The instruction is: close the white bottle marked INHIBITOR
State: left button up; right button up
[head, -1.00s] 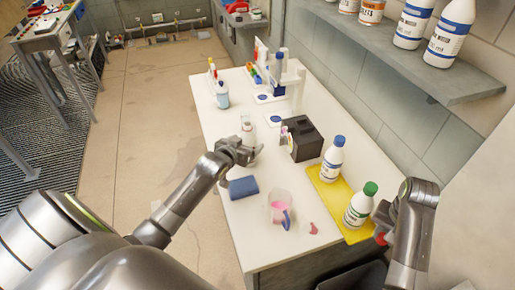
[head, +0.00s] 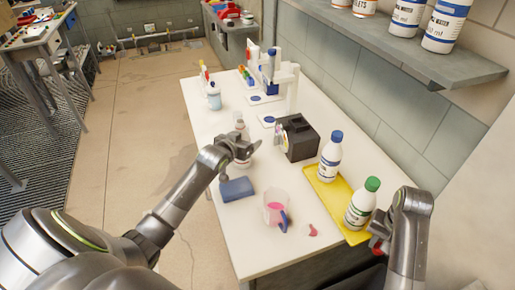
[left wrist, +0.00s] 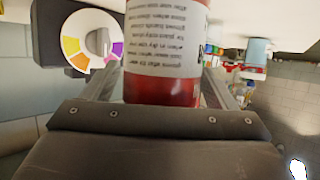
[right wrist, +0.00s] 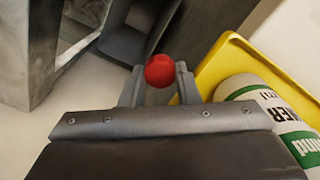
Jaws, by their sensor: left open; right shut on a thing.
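A bottle with a white printed label and a red part (left wrist: 165,50) fills the middle of the left wrist view. Its name is not readable. In the head view, a small pale bottle (head: 240,124) stands just beyond my left gripper (head: 243,150), partly hidden by it. My left gripper is open, its fingers on either side of the bottle in the left wrist view. My right gripper (right wrist: 160,88) is shut on a small round red cap (right wrist: 160,71), beside the yellow tray at the table's near right. No word INHIBITOR is legible.
A yellow tray (head: 322,196) holds a blue-capped bottle (head: 330,157) and a green-capped bottle (head: 362,204). A mug with pink liquid (head: 275,208), a blue block (head: 237,189) and a black box (head: 298,138) stand nearby. A shelf (head: 420,60) with bottles overhangs the right.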

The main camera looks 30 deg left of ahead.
pick_arm(q)
jog(key=c, duration=1.3)
jog(key=shift+o, duration=0.2)
jog(key=shift+r+p, duration=0.3)
pick_arm(e)
jog(key=shift+r, duration=0.3)
